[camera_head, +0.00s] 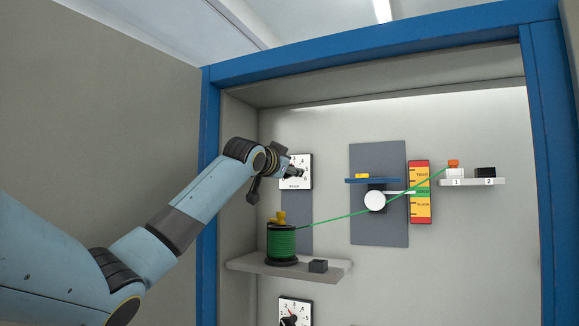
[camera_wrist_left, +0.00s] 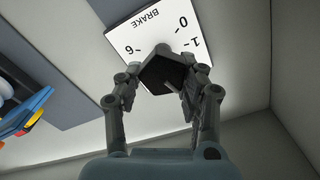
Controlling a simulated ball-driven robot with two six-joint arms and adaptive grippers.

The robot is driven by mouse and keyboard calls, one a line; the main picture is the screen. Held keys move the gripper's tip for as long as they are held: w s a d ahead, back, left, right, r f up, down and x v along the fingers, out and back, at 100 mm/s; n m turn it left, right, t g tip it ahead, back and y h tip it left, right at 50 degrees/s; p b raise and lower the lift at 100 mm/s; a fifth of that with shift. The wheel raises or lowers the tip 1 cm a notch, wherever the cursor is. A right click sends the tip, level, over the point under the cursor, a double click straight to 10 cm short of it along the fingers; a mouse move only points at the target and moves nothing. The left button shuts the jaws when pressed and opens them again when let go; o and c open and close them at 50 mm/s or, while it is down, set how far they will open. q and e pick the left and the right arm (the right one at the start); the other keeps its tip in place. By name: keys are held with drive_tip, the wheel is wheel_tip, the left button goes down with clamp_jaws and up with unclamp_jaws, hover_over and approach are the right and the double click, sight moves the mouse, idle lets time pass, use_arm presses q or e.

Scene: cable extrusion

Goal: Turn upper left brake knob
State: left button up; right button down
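The upper left brake dial (camera_head: 295,160) is a white plate with black numbers on the back wall, partly covered by my left gripper. In the left wrist view, the dial plate (camera_wrist_left: 150,38) shows "BRAKE", 0, 1 and 6. A dark knob (camera_wrist_left: 165,72) stands out from it. My left gripper (camera_head: 294,172) is at the dial, and its fingers (camera_wrist_left: 166,88) are on both sides of the knob. I cannot tell whether both fingers press on it. My right gripper is not in view.
The cable runs right past a white wheel (camera_head: 375,201) and a red-yellow-green gauge (camera_head: 420,192). A lower dial (camera_head: 296,310) is partly cut off. A blue frame (camera_head: 209,200) borders the booth.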

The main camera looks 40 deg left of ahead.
use_arm(q)
drive_tip(key=o, duration=0.4)
drive_tip(key=shift+d+r, duration=0.15)
drive_tip(key=shift+o, duration=0.2)
drive_tip(key=shift+r, duration=0.25)
wheel_tip(320, 180, up, 10)
drive_tip(key=shift+f, duration=0.25)
drive_tip(key=shift+o, duration=0.2)
